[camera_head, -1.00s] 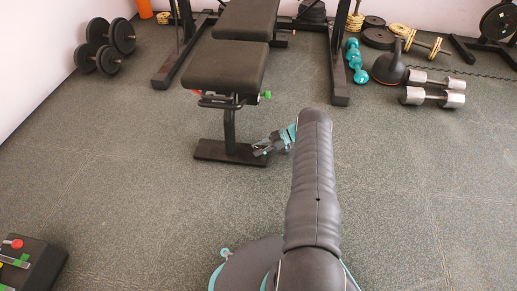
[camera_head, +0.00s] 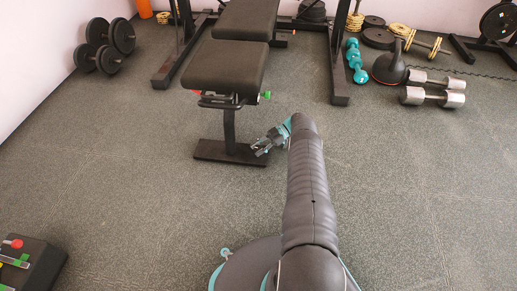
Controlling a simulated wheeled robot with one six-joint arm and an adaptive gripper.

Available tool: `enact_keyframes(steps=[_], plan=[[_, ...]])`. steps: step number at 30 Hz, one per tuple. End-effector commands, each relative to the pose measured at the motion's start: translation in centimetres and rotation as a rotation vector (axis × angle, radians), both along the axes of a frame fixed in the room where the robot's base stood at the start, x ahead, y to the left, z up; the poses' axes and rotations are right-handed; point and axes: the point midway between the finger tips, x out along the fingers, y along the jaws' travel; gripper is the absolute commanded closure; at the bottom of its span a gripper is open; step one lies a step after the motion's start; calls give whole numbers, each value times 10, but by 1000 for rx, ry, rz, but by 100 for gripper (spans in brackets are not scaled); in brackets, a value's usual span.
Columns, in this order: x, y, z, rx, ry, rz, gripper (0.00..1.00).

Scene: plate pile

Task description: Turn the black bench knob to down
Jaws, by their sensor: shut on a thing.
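The bench (camera_head: 225,68) stands upright at the back centre, with its black post on a flat black foot (camera_head: 212,151). My gripper (camera_head: 257,150) is right of the post, in front of the foot's right end in the picture. Its jaws are shut on a small dark thing, which I take to be the black bench knob; the fingers hide it and its pointing direction cannot be read. A green knob (camera_head: 266,95) and a red knob (camera_head: 196,92) show under the seat's front edge, apart from my gripper.
Rack uprights (camera_head: 338,60) stand behind the bench. Black dumbbells (camera_head: 98,57) lie at back left; a kettlebell (camera_head: 389,66) and silver dumbbells (camera_head: 432,97) lie at back right. A dark box with a red knob (camera_head: 14,244) is at lower left. The floor between is clear.

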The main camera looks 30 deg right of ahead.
Motion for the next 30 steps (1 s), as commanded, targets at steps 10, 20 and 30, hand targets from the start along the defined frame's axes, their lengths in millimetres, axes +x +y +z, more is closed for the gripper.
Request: enact_keyframes(steps=[10, 20, 30], plan=[[0, 2, 1, 4, 1, 4, 95], [0, -1, 0, 2, 0, 0, 34], [1, -1, 12, 0, -1, -1, 34]])
